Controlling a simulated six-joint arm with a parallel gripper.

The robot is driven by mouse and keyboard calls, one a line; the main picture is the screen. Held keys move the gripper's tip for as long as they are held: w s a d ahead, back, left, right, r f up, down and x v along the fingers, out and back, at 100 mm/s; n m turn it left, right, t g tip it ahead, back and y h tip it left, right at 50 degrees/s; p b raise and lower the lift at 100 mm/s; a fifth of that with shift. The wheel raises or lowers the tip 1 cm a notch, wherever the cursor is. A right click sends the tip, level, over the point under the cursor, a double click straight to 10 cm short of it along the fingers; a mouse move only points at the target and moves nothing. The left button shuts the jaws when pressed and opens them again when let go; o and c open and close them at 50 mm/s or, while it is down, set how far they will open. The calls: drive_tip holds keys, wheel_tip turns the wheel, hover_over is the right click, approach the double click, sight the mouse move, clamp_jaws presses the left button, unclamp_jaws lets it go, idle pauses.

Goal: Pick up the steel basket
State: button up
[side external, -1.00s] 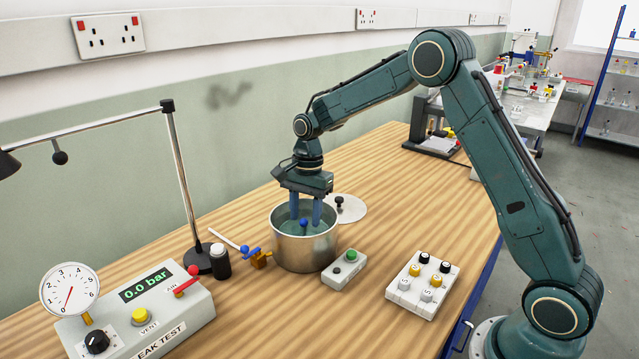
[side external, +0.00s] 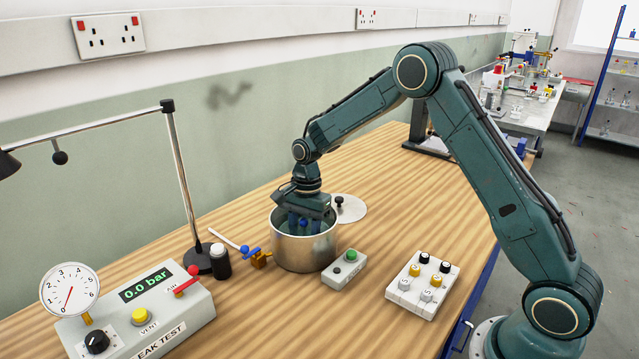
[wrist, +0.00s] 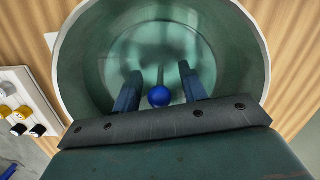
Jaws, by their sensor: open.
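A round steel pot (side external: 305,256) stands on the wooden bench with greenish liquid inside. A blue ball (side external: 303,223) on a thin upright rod rises from within it; the ball also shows in the wrist view (wrist: 159,97). The body of the steel basket cannot be made out; it may be under the liquid. My gripper (side external: 303,226) points down into the pot mouth. In the wrist view my gripper (wrist: 160,75) is open, one finger on each side of the ball and rod, with gaps on both sides.
The pot wall surrounds my fingers. A round lid (side external: 350,209) with a black knob lies behind the pot. A box with a green button (side external: 345,268) stands close at its right, and a brass valve (side external: 261,260) at its left. A lamp post (side external: 187,190) stands further left.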

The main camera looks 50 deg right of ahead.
clamp_jaws()
wheel_tip(320, 180, up, 20)
idle(1.0)
idle(0.5)
